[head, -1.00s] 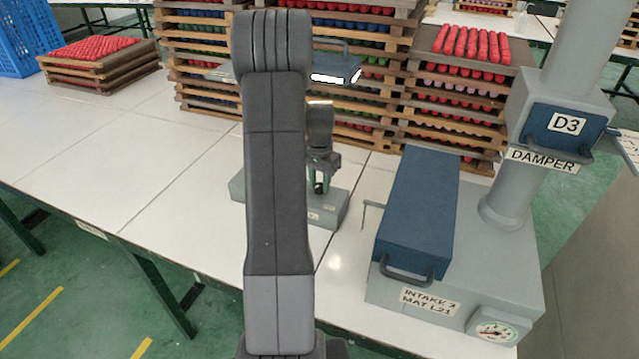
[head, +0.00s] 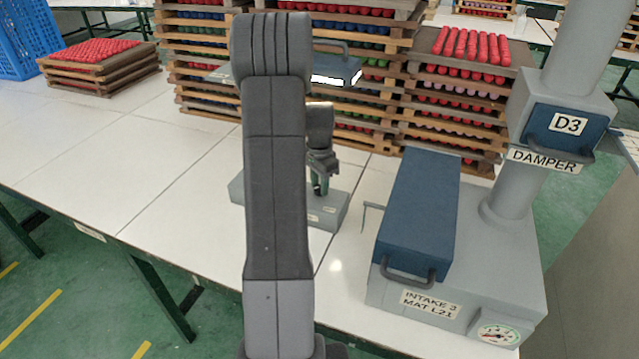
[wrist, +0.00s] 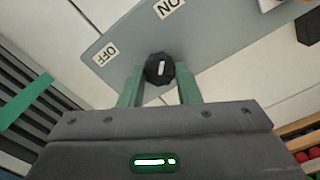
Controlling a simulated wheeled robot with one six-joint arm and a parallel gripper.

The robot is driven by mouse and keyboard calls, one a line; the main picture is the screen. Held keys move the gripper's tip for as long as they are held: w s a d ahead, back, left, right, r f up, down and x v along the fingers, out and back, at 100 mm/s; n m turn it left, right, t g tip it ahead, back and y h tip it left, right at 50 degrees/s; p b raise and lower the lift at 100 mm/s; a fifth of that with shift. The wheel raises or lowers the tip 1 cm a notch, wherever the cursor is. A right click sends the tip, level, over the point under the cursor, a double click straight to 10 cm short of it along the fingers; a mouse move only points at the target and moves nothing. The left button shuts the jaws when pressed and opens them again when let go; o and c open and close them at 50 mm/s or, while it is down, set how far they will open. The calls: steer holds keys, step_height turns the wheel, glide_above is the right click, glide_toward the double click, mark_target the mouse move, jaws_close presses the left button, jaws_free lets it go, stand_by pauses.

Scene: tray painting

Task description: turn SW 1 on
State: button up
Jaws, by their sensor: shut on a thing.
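A black rotary knob (wrist: 154,70) with a white mark sits on a grey switch box (wrist: 190,30). My gripper (wrist: 160,82) has its green fingers on either side of the knob and is shut on it. The white mark lies nearly upright in the wrist picture, roughly in line with the ON label (wrist: 170,5) and not with the OFF label (wrist: 106,53). In the head view my gripper (head: 320,190) is down at the box (head: 325,212). My arm hides part of the box, and its small labels are unreadable there.
A grey intake unit (head: 385,293) with a blue lid (head: 418,205) and a pipe with a D3 damper (head: 565,128) stand at right. Stacked trays (head: 205,100) of red and coloured pieces line the back.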

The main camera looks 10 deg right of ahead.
steer(key=o, duration=1)
steer(key=shift+r, duration=0.15)
step_height(320, 180, up, 14)
steer(key=shift+f, duration=0.2)
steer(key=shift+f, duration=0.1)
step_height(320, 180, down, 14)
steer(key=shift+r, duration=0.15)
stand_by(0.3)
